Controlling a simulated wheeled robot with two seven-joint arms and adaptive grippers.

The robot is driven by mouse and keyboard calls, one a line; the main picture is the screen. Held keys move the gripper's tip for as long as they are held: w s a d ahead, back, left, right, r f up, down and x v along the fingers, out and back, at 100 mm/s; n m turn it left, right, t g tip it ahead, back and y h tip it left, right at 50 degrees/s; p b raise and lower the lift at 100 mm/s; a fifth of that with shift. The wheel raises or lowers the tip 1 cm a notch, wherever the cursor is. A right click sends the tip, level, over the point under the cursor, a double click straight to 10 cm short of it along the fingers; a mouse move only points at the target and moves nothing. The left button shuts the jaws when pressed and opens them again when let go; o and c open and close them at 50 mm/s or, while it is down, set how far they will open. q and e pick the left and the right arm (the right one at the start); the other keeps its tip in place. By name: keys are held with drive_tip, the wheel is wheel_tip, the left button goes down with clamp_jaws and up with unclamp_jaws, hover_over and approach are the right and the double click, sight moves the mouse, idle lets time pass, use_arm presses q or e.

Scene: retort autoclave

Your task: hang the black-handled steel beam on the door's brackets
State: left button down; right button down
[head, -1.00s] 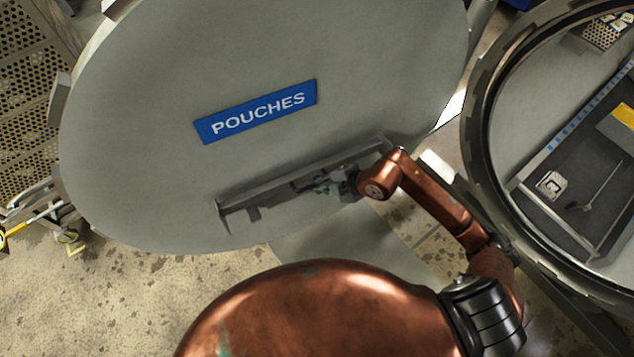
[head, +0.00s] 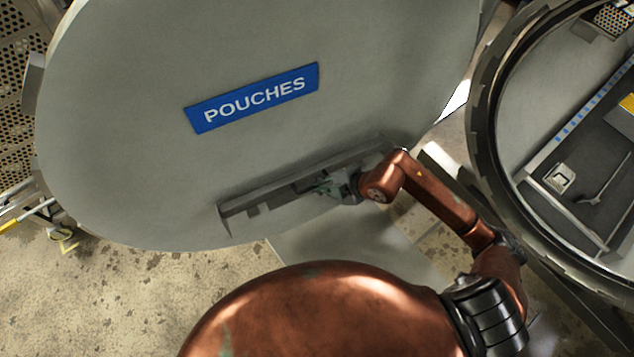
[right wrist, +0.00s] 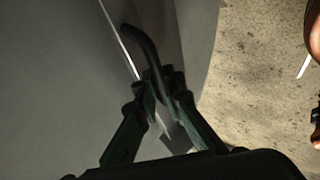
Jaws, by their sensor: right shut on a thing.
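The steel beam (head: 265,193) lies lengthwise across the lower part of the grey door (head: 130,120), sloping up to the right. My right gripper (head: 327,188) is in front of the beam, right of its middle. In the right wrist view its two green-black fingers (right wrist: 160,98) are shut on the beam's black handle (right wrist: 147,45). The beam's bright edge (right wrist: 118,35) runs close to the door face there. The brackets cannot be made out, and I cannot tell whether the beam touches them. My left gripper is out of view.
A blue POUCHES sign (head: 252,98) is on the door above the beam. The round autoclave opening (head: 484,125) stands at the right, with a tray and a wrench inside. Perforated racks (head: 18,120) stand at the left. Bare concrete floor (head: 130,300) lies below the door.

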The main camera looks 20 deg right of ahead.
wheel_tip(320, 180, down, 6)
drive_tip(key=b, duration=0.2)
drive_tip(key=shift+f, duration=0.25)
idle(0.7)
drive_tip(key=shift+d, duration=0.1)
idle(0.5)
drive_tip(key=c, duration=2)
unclamp_jaws()
drive_tip(key=shift+o, duration=0.2)
drive_tip(key=v, duration=1.2)
